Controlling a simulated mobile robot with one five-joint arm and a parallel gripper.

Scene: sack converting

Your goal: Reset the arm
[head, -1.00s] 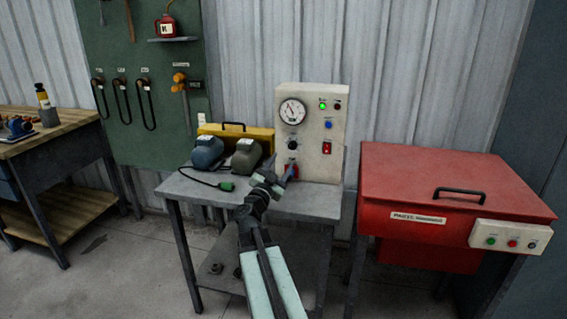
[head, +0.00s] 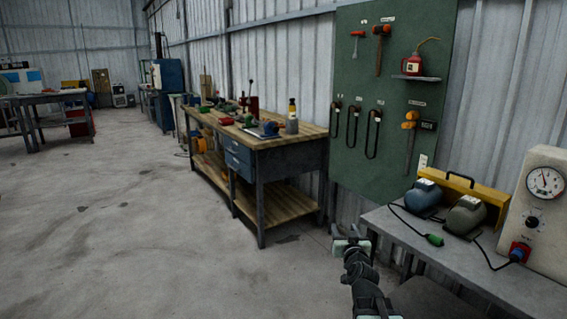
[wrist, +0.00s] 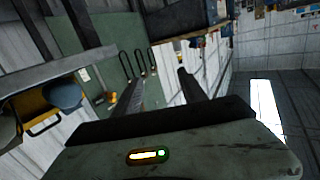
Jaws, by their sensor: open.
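My gripper (head: 350,240) is low in the head view, in front of the left end of the grey metal table (head: 398,232). Its jaws are open and nothing shows between them. In the wrist view my gripper's two dark fingers (wrist: 158,88) stand apart, with the pegboard and workbench in the tilted background. My arm runs down from the gripper to the bottom edge of the head view.
A workbench (head: 285,141) and green pegboard (head: 372,160) stand behind. The floor at left is clear.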

